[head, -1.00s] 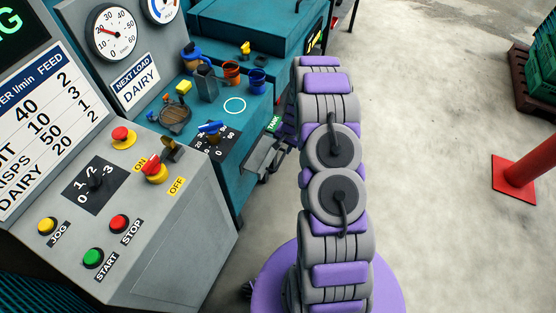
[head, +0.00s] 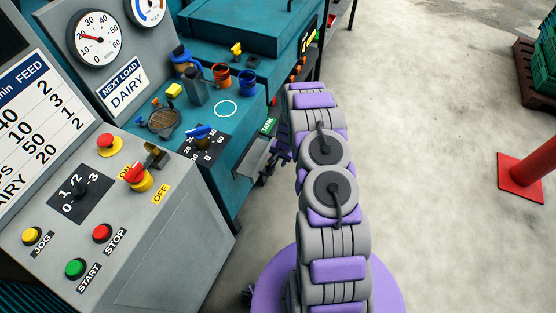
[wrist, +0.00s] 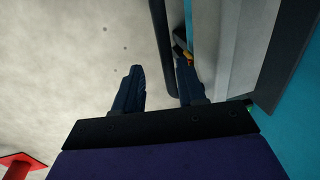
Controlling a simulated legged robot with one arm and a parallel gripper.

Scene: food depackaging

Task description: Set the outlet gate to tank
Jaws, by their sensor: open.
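A green TANK label (head: 267,127) sits on the side of the teal machine, above a grey metal outlet chute (head: 257,158). My gripper is mostly hidden behind my arm in the head view, beside this chute. In the wrist view my gripper (wrist: 160,88) is open, with two dark fingers apart. A dark bar (wrist: 162,40) runs down from the top edge and appears between the fingers. A small piece with red and yellow (wrist: 182,50) shows just past the right fingertip. I cannot tell whether either finger touches the bar. The gate's setting cannot be read.
A grey control panel (head: 150,225) with buttons and knobs stands at left. The teal machine top (head: 235,88) carries cups and a dial. A red post (head: 528,165) and green crates (head: 543,75) stand at right. The concrete floor (head: 420,120) between is clear.

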